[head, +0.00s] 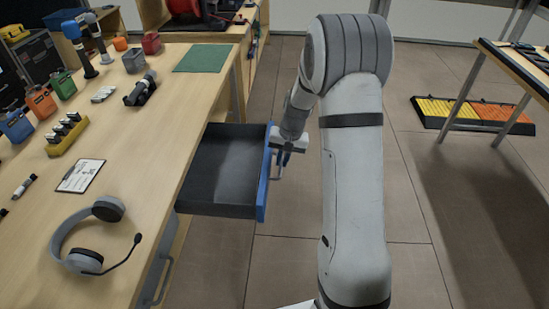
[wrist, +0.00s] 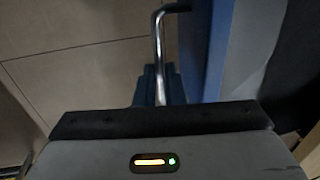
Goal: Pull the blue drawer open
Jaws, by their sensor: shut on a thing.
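The blue drawer (head: 265,178) stands pulled out from under the workbench, and its dark inside (head: 222,165) looks empty. Its blue front also shows in the wrist view (wrist: 217,50). My gripper (head: 282,160) is at the outer side of the blue front. In the wrist view my gripper's fingers (wrist: 158,84) are shut on the drawer's metal bar handle (wrist: 157,40). The far finger is partly hidden behind the handle and the gripper body.
The wooden workbench (head: 150,170) on the left holds a headset (head: 85,240), a clipboard (head: 80,176), small bins and a green mat (head: 203,58). Another table (head: 520,65) stands at the right, near a yellow and orange rack (head: 470,113) on the floor. Tiled floor between is clear.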

